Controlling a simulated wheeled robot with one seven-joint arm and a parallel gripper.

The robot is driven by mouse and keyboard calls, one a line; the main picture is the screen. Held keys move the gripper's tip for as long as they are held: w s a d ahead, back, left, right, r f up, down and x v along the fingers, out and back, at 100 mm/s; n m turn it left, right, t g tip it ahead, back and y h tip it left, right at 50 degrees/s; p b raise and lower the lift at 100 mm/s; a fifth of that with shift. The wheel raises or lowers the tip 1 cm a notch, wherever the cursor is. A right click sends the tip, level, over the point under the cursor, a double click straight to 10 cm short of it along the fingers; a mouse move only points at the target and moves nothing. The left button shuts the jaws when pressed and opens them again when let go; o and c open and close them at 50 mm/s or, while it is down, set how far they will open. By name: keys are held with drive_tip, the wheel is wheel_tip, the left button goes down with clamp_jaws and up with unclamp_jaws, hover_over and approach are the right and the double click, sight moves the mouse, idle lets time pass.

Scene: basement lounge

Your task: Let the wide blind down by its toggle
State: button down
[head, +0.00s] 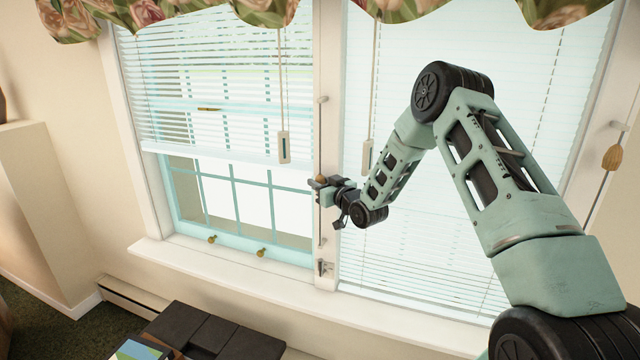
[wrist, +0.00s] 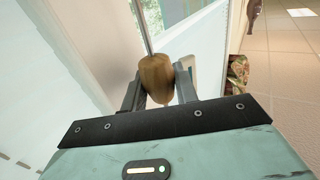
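The wider blind (head: 440,200) covers the right window, its slats reaching down close to the sill. The narrower left blind (head: 220,90) hangs partway down, with bare window below. A tan wooden toggle (head: 321,179) on a thin cord is at the post between the windows. My gripper (head: 320,186) is at this toggle. In the wrist view the toggle (wrist: 157,78) sits between the two fingers of my gripper (wrist: 160,80), one on each side. Whether both fingers press on it, I cannot tell. A second wooden toggle (head: 612,158) hangs at the far right.
White rectangular pulls hang by the left blind (head: 284,148) and the right blind (head: 367,158). A small fitting (head: 325,268) is low on the post. The window sill (head: 230,271) runs below, with dark furniture (head: 215,335) in front. A floral valance (head: 400,10) hangs above.

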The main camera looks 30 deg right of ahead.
sight(322, 176)
drive_tip(key=shift+r, duration=0.1)
wheel_tip(322, 176, up, 18)
drive_tip(key=shift+f+p, duration=0.1)
drive_tip(key=shift+p, duration=0.75)
drive_tip(key=c, duration=1.4)
unclamp_jaws()
drive_tip(key=shift+o, duration=0.2)
drive_tip(key=shift+s, duration=0.1)
drive_tip(key=s+d+b, duration=0.1)
drive_tip(key=s+b, duration=0.5)
drive_tip(key=s, duration=1.1)
drive_tip(key=shift+d, duration=0.15)
